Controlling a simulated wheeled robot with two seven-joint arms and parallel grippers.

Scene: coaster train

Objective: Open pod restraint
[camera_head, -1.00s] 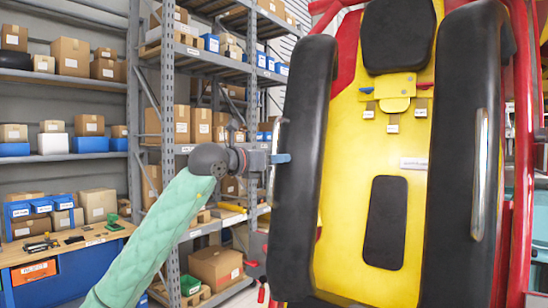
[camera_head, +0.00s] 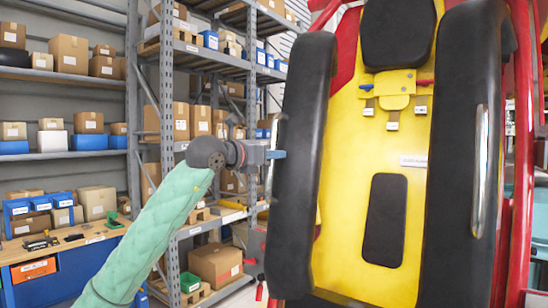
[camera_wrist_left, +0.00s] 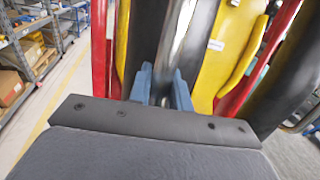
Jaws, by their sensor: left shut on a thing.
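The pod restraint has two thick black padded bars in front of a yellow and red seat shell (camera_head: 420,145). The left bar (camera_head: 298,170) and the right bar (camera_head: 465,150) stand upright, each with a metal grab handle; the right handle (camera_head: 480,170) is free. My left gripper (camera_head: 277,154) is at the left bar's outer side, at its handle (camera_head: 271,165). In the left wrist view, the blue fingers (camera_wrist_left: 163,88) are shut around the silver handle (camera_wrist_left: 176,45). The right gripper is not in view.
Metal shelves (camera_head: 168,120) with cardboard boxes stand behind my left arm. A workbench (camera_head: 60,250) with blue bins is at the lower left. A black headrest (camera_head: 398,35) and a black seat pad (camera_head: 385,220) are on the shell between the bars.

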